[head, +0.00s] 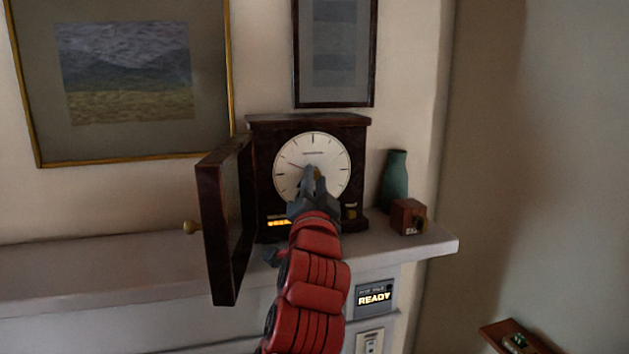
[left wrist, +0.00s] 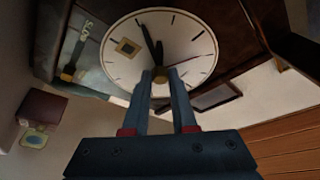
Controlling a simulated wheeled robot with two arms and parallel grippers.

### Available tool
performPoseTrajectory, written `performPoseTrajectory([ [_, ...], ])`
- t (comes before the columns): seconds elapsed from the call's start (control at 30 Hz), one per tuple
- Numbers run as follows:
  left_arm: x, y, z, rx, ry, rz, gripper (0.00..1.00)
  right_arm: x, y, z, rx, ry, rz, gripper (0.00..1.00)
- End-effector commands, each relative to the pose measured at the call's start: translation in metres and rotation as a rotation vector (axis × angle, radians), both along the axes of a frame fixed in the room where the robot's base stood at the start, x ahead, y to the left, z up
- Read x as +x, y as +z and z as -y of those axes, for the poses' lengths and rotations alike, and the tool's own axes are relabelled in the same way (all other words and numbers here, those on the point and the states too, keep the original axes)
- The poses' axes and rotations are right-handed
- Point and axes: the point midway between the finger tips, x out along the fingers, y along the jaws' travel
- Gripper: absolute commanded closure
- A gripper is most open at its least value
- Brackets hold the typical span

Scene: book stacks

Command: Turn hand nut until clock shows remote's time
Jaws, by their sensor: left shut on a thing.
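The clock (head: 262,140) is a dark wooden case on a mantel shelf with a round white dial (head: 288,178). Its glazed door (head: 212,230) stands open to the left. One dark hand in the head view points to the upper left; my gripper covers the dial centre. My left gripper (head: 316,178) is shut on the small brass hand nut at the dial centre, which shows in part between the fingertips in the left wrist view (left wrist: 172,75). Two dark hands (left wrist: 152,42) show there close together. I cannot identify the remote with certainty. My right gripper is not in view.
A green vase (head: 395,182) and a small wooden box (head: 408,216) stand right of the clock on the shelf (head: 110,270). A panel reading READY (head: 375,298) is below. A small wooden ledge (head: 500,332) with an unclear item is at the lower right.

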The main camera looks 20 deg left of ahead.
Motion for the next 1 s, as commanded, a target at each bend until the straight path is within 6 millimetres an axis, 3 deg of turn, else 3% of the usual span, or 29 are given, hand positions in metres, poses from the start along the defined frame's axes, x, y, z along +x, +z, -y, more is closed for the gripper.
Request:
performPoseTrajectory([
  [0.17,-0.001,0.001,0.000,0.000,-0.001,0.004,1.00,0.000,0.000,0.000,0.000,0.000,0.000,0.49],
  [0.2,0.000,0.001,0.000,-0.001,-0.001,0.004,0.71,0.000,0.000,0.000,0.000,0.000,0.000,0.49],
  [0.37,0.000,0.001,0.000,-0.001,-0.001,0.003,0.45,0.000,0.000,0.000,0.000,0.000,0.000,0.49],
  [0.77,-0.007,-0.003,0.002,-0.001,0.000,0.003,0.45,0.000,-0.005,0.000,0.000,0.000,0.000,0.49],
  [0.9,-0.028,-0.011,0.009,0.000,-0.001,0.007,0.45,0.000,-0.017,0.000,0.000,0.000,0.000,0.49],
  [1.0,-0.041,-0.021,0.014,-0.004,-0.002,0.010,0.45,0.000,-0.044,0.000,0.000,0.000,0.000,0.49],
])
